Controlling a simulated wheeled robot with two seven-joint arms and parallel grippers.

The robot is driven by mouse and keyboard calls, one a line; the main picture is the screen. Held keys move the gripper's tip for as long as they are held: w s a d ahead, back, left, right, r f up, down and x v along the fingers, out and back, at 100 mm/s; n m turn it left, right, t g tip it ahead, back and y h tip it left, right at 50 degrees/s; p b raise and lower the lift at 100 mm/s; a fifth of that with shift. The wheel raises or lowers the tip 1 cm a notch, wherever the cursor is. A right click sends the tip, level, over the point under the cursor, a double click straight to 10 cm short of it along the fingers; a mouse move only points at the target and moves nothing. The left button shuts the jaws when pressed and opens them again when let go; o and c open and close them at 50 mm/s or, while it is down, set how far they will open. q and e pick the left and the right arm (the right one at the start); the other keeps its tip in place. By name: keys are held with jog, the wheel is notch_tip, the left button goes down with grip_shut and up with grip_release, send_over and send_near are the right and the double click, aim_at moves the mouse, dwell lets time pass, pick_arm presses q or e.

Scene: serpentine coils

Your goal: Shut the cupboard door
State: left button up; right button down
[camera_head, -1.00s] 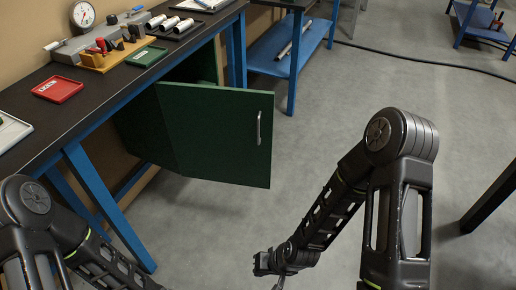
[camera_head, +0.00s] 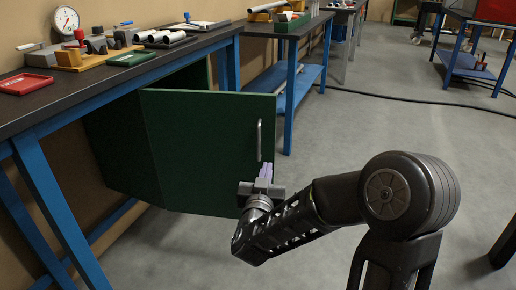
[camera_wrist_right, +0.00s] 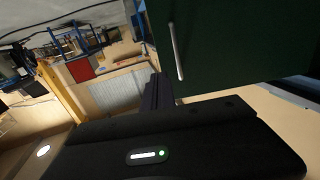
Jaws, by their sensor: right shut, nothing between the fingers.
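The green cupboard door (camera_head: 205,150) stands open, swung out from the green cupboard (camera_head: 118,145) under the workbench. Its metal handle (camera_head: 258,140) is upright near the door's free edge. My right gripper (camera_head: 266,172) is shut and empty, close to the door's free edge just below the handle. I cannot tell whether it touches the door. In the right wrist view the door (camera_wrist_right: 235,45) fills the upper right, with the handle (camera_wrist_right: 176,50) beside the shut fingers (camera_wrist_right: 156,92). My left gripper is not in view.
The black-topped workbench (camera_head: 60,100) with blue legs (camera_head: 55,205) runs along the left, carrying a dial gauge, trays and tools. A second bench with a blue shelf (camera_head: 272,88) stands behind the door. The grey floor right of the door is open; a black cable (camera_head: 400,98) crosses it farther back.

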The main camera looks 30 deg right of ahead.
jog(key=shift+w, duration=0.1)
jog(key=b, duration=0.3)
send_near(273, 139)
jog(key=x, duration=0.6)
jog(key=shift+w, duration=0.15)
jog(key=shift+w+d, duration=0.2)
jog(key=shift+w, duration=0.05)
jog(key=shift+d, duration=0.1)
